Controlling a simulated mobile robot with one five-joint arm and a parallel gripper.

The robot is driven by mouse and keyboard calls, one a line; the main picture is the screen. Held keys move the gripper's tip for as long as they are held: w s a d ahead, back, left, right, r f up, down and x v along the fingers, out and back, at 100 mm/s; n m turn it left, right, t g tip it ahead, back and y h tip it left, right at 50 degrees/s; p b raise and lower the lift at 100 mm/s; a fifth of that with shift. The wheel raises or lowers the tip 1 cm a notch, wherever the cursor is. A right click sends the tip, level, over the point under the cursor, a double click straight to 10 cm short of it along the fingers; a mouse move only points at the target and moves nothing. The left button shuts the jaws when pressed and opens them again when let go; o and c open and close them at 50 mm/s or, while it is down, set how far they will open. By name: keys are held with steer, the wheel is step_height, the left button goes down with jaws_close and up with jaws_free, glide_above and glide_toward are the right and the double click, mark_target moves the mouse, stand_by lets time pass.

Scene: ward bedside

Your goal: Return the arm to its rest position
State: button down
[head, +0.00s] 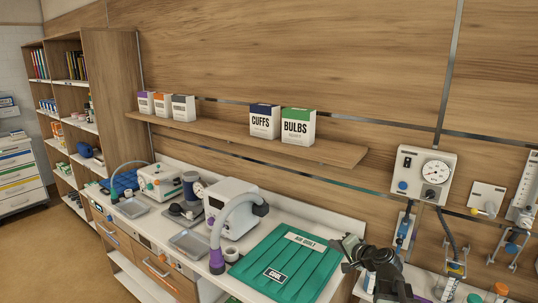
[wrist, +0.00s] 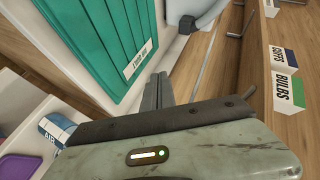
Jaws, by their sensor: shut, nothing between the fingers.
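My gripper (head: 348,246) is at the lower right of the head view, above the right end of a green pad (head: 262,258) labelled "AIR QUILT". Its dark arm bends down behind it toward the bottom edge. In the wrist view the gripper's fingers (wrist: 158,92) are together with nothing between them. The green pad also shows in the wrist view (wrist: 105,35), beyond the fingertips to the upper left. I cannot tell exactly how high the gripper is above the counter.
A white machine with a grey hose (head: 232,205) stands left of the pad. A wall shelf (head: 335,152) holds boxes marked CUFFS (head: 264,122) and BULBS (head: 298,127). A wall gauge unit (head: 423,175) hangs right of the arm, with bottles below it. Open floor (head: 65,250) lies left.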

steer(key=s+a+f+n+g+y, duration=0.1)
steer(key=s+a+f+n+g, duration=0.15)
steer(key=a, duration=0.35)
steer(key=s+a+f+n+g, duration=0.2)
steer(key=a+f, duration=0.1)
steer(key=a, duration=0.4)
steer(key=s+a+f+n+g, duration=0.1)
steer(key=s+f, duration=0.1)
steer(key=s+a+f+n+g+h, duration=0.1)
steer(key=s+f, duration=0.1)
steer(key=s, duration=0.1)
steer(key=s+a+f+n+g+h, duration=0.1)
steer(key=s+f+n+g, duration=0.1)
steer(key=s, duration=0.1)
steer(key=shift+a+f, duration=0.1)
steer(key=s+d+f+g+h, duration=0.2)
steer(key=s+d+g+h, duration=0.1)
steer(key=s+d, duration=0.4)
steer(key=shift+s+d+f+n+g+h, duration=0.2)
steer(key=shift+s+n+g+h, duration=0.15)
steer(key=shift+s+h, duration=0.15)
